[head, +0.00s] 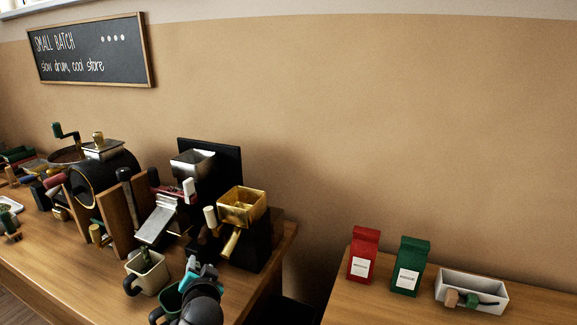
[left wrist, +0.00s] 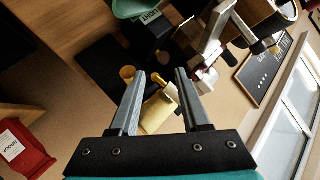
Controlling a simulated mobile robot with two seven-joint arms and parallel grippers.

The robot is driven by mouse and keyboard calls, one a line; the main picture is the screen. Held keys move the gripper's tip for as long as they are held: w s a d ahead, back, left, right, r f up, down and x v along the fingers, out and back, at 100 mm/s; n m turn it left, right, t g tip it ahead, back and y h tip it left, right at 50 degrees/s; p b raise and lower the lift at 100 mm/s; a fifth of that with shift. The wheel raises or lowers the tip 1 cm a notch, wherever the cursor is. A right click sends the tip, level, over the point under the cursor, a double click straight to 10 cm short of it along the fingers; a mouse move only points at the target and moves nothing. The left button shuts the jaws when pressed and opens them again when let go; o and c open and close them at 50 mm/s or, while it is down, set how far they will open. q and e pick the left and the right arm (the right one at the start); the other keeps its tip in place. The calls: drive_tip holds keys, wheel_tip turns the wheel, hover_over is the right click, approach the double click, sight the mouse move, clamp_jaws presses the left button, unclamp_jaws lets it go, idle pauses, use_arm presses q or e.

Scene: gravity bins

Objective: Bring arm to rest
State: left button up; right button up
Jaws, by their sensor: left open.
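My left gripper (head: 203,272), dark with teal parts, is at the bottom of the head view, close to the front of the left counter. In the left wrist view its two grey fingers (left wrist: 160,75) are apart with nothing held between them. A gold hopper (left wrist: 157,112) shows beyond and between the fingers; in the head view the same gold hopper (head: 241,206) stands behind the gripper on a black stand. The gap between gripper and hopper is hard to judge. My right gripper is in neither view.
A cream mug (head: 148,272) and a green cup (head: 172,299) stand just left of my gripper. A silver hopper (head: 192,166) and black drum roaster (head: 105,180) are behind. The right table holds a red bag (head: 362,254), green bag (head: 410,265) and white tray (head: 460,300).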

use_arm(q)
drive_tip(key=s+d+f+n+g+h, duration=0.1)
drive_tip(key=s+f+g, duration=0.15)
drive_tip(key=s, duration=0.55)
drive_tip(key=s+d+f+n+g+h, duration=0.15)
drive_tip(key=s+f, duration=0.25)
drive_tip(key=s, duration=0.4)
drive_tip(key=s+d+m+g+h, duration=0.1)
drive_tip(key=s+d+g+h, duration=0.35)
drive_tip(key=s, duration=1.45)
wheel_tip(320, 180, down, 27)
drive_tip(key=s+d+g+y+b, duration=0.1)
drive_tip(key=s+d+g+b, duration=0.1)
drive_tip(key=b, duration=0.2)
drive_tip(key=s+a+f+g+b, duration=0.1)
drive_tip(key=s+f+b, duration=0.3)
drive_tip(key=s+f, duration=1.1)
drive_tip(key=shift+a+f+m, duration=0.35)
drive_tip(key=shift+a+f, duration=0.3)
drive_tip(key=shift+f, duration=0.15)
